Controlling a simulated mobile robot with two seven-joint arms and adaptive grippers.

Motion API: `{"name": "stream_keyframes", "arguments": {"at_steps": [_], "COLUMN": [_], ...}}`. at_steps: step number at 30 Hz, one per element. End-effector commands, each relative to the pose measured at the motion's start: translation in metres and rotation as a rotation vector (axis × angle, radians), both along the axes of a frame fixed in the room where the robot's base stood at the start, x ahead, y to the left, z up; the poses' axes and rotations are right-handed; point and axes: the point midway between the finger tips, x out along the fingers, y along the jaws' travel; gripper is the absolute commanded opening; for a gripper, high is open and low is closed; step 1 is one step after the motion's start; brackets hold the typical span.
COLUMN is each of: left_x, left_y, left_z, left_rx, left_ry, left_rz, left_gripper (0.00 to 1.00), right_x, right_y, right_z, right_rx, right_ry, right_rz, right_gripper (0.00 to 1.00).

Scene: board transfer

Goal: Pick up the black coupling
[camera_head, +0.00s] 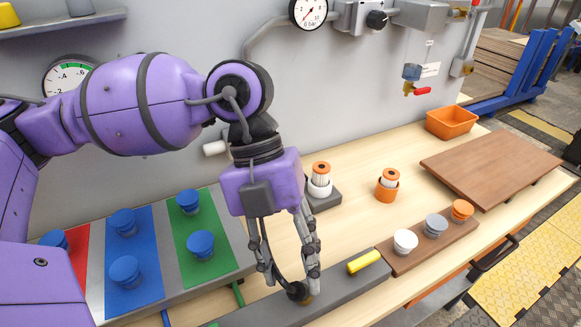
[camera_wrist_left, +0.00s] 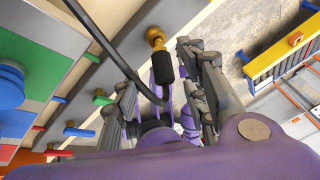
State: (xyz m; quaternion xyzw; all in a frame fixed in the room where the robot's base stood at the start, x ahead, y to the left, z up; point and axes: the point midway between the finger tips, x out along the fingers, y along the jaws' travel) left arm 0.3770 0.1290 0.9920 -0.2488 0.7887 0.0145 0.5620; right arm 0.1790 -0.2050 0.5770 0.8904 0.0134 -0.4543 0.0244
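The black coupling (camera_head: 297,290) is a short dark cylinder with a brass end, at the front of the grey rail (camera_head: 335,287) in the head view. It also shows in the left wrist view (camera_wrist_left: 160,67), with the brass end at its top. My left gripper (camera_head: 289,286) points down over the rail, its fingers spread on either side of the coupling. In the left wrist view the fingers stand apart, the right one nearer the coupling. Contact cannot be told. My right gripper is in neither view.
A yellow cylinder (camera_head: 363,262) lies on the rail to the right. A brown holder (camera_head: 399,265) with white, grey and orange pieces is beyond it. Blue knobs (camera_head: 201,245) stand on coloured panels at left. An orange bin (camera_head: 451,122) and brown board (camera_head: 492,165) are at back right.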

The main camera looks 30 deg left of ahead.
Motion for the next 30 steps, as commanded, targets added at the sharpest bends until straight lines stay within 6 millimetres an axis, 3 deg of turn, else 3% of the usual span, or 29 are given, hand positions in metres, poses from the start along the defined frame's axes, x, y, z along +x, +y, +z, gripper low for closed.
{"name": "stream_keyframes", "arguments": {"at_steps": [9, 17, 27, 30], "left_x": [-0.013, -0.013, -0.014, -0.014], "left_y": [-0.018, -0.019, -0.019, -0.019], "left_z": [-0.036, -0.039, -0.039, -0.039], "left_rx": [-0.002, -0.001, 0.0, 0.0], "left_ry": [0.0, -0.002, -0.001, -0.001], "left_rz": [-0.002, 0.0, -0.001, 0.0], "left_gripper": [0.4, 0.4, 0.0, 0.0], "right_x": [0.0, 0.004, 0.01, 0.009], "right_y": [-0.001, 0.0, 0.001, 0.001], "right_z": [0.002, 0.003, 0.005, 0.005], "right_rx": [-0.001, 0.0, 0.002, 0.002], "right_ry": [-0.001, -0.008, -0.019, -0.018], "right_rz": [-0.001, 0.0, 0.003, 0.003], "right_gripper": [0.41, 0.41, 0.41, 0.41]}}
